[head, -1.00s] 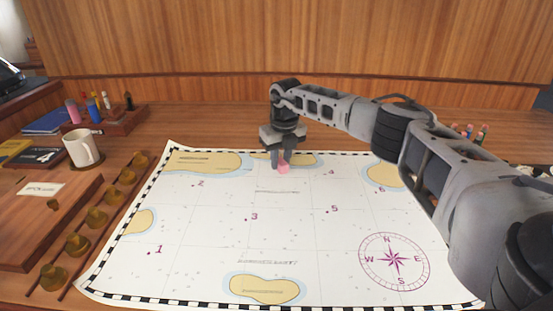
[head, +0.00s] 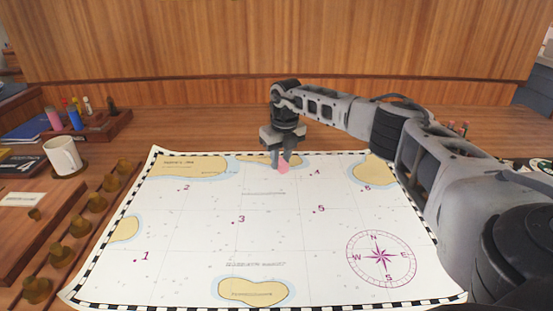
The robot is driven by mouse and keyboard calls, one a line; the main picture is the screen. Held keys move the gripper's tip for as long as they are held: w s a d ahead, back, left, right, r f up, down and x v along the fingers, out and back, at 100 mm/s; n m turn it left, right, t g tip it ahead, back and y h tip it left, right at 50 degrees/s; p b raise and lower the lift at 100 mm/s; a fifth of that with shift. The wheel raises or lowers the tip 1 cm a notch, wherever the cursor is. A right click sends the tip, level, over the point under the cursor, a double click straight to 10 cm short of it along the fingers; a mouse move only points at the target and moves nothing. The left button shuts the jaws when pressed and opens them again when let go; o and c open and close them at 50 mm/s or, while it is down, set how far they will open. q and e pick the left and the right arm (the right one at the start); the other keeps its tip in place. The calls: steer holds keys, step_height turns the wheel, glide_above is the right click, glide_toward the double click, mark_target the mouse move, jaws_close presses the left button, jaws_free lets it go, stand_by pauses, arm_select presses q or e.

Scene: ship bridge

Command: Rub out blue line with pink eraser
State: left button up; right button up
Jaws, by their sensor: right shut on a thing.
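A white sea chart (head: 200,240) with a black-and-white border lies flat on the desk. It bears yellow islands, numbered points and a purple compass rose. My right gripper (head: 281,164) is over the far middle part of the chart, close to an island at its top edge. It is shut on the pink eraser (head: 284,168), which shows at the fingertips, low at the chart. I cannot tell whether the eraser touches the paper. No blue line shows on the visible chart; the arm hides part of its right side. My left gripper is not in view.
A white mug (head: 62,156) stands on the left, near a wooden holder (head: 100,128) with pens and markers. Several brass-coloured knobs (head: 80,225) line the chart's left side. A wooden panel (head: 280,40) rises behind the desk.

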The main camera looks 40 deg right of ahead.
steer(key=shift+r, duration=3.05)
